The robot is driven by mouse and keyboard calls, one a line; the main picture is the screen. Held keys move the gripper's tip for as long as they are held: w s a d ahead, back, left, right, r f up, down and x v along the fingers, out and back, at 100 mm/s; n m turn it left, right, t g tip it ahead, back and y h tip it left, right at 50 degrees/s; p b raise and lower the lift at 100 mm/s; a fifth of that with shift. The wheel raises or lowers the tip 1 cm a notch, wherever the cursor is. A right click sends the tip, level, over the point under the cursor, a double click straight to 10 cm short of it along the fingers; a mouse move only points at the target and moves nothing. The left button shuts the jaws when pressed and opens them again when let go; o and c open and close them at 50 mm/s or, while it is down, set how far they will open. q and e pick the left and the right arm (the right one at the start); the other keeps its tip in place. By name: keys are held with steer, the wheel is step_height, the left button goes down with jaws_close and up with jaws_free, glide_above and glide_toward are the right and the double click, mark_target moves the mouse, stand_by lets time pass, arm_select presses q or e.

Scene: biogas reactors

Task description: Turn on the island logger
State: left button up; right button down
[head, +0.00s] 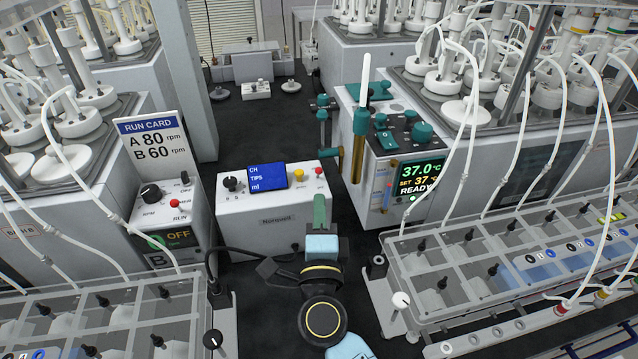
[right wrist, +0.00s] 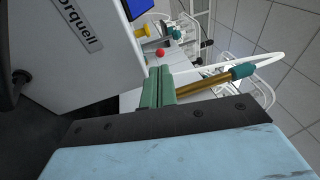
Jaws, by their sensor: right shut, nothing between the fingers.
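The logger is probably the white box (head: 270,205) marked "Norquell" in the middle of the head view. Its blue screen (head: 267,176) is lit and reads CH, TIPS, ml. A black knob (head: 231,183) is left of the screen; a yellow button (head: 299,175) and a red button (head: 319,171) are right of it. My right gripper (head: 319,203) is shut and empty, with green fingers upright in front of the box's right end. In the right wrist view the fingers (right wrist: 158,86) point toward the yellow button (right wrist: 141,31) and red button (right wrist: 160,52); contact cannot be told. My left gripper is not in view.
A heater unit (head: 385,150) showing 37.0°C stands right of the box, with a brass-coloured tube beside it. A control box (head: 165,215) with a run card stands at left. Clear trays (head: 470,250) flank the dark bench. Dark bench behind the box is mostly free.

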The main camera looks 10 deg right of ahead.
mark_target(319, 187)
steer(key=x, duration=0.5)
steer(key=shift+d, duration=0.1)
